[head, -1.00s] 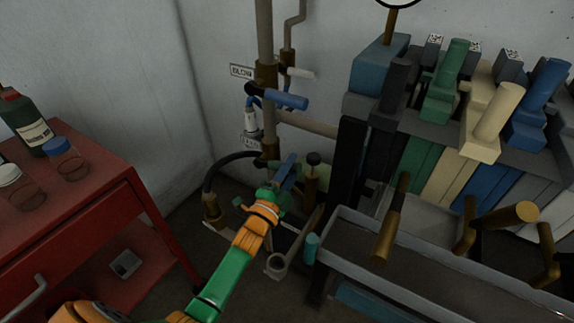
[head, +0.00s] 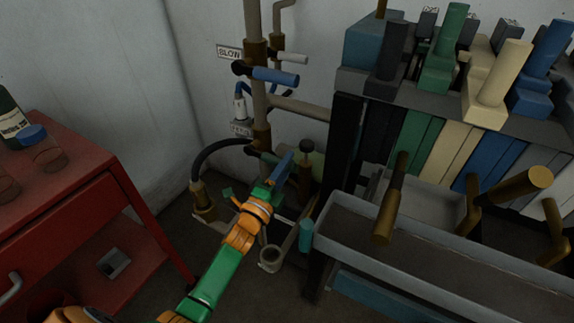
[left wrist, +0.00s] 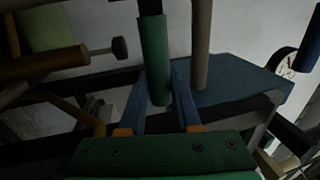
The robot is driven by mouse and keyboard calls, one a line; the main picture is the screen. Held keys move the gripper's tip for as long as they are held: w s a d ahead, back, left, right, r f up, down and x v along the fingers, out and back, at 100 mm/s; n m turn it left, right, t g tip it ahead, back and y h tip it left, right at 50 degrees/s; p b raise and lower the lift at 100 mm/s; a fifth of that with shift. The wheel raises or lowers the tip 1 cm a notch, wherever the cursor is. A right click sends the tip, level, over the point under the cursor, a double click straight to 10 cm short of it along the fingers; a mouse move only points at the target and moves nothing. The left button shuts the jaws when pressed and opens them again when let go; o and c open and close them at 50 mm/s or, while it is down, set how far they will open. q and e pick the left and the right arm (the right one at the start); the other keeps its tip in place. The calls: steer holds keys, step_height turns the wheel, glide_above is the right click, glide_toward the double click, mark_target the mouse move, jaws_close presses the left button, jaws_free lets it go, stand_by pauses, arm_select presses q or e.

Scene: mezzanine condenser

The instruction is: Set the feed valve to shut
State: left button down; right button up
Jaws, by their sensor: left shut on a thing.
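My left gripper (head: 284,167) reaches in low beside the vertical pipe in the head view. In the left wrist view its two blue fingers (left wrist: 161,103) stand on either side of a green bar-like handle (left wrist: 154,50), and it is shut on this handle. In the head view a bit of green handle (head: 267,157) shows beside the fingers; the rest is hidden behind them. I cannot read the handle's exact angle or any marking for the feed valve. A small label (head: 240,130) on the pipe above is too small to read. My right gripper is not in view.
A black-knobbed fitting (head: 306,147) is close right of the gripper. A grey trough (head: 430,245) stands right, a red cabinet (head: 70,215) left.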

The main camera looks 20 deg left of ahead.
arm_select(q)
steer(key=shift+f, duration=0.15)
steer(key=c, duration=0.6)
jaws_free()
steer(key=shift+a, duration=0.1)
steer(key=v, duration=0.7)
steer(key=shift+s, duration=0.1)
